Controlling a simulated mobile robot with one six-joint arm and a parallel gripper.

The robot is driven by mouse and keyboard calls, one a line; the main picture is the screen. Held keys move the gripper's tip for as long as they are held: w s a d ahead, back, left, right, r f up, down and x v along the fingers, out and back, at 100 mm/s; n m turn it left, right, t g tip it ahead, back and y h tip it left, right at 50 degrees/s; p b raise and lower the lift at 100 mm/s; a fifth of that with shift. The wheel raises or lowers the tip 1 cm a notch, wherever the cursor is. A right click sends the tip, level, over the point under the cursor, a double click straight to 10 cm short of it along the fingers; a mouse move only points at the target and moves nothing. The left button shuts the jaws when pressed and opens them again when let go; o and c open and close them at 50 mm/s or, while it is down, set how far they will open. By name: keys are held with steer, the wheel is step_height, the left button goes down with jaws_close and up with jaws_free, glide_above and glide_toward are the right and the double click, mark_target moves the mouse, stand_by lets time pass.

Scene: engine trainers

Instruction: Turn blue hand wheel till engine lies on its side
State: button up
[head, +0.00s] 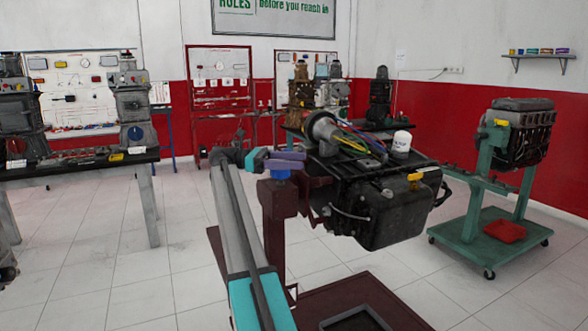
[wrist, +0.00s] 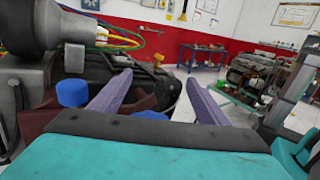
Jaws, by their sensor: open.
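The blue hand wheel (head: 281,175) sits on top of the dark red stand post (head: 279,212). It also shows in the wrist view (wrist: 73,93), left of the left finger and outside the jaws. The black engine (head: 375,205) hangs on the dark red stand, right of the post, with a white filter (head: 402,141) pointing up and a boxy black part facing me. Its exact tilt is hard to judge. My gripper (head: 302,157) is open and empty, just above the wheel in the head view; its purple fingers (wrist: 160,90) spread apart in the wrist view. I cannot tell whether it touches the wheel.
A grey cylinder with coloured wires (head: 322,128) juts from the engine near my gripper. A tray (head: 356,320) lies on the stand's base. A green wheeled engine stand (head: 480,235) is on the right. A bench (head: 85,165) with engines stands left. Tiled floor between is clear.

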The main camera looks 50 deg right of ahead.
steer(key=s+a+r+b, duration=0.1)
steer(key=s+a+b, duration=0.9)
steer(key=b, duration=0.3)
steer(key=shift+s+a+b, duration=0.2)
steer(key=shift+s+b, duration=0.1)
steer(key=shift+s, duration=0.5)
steer(key=shift+w+r, duration=0.1)
stand_by(0.4)
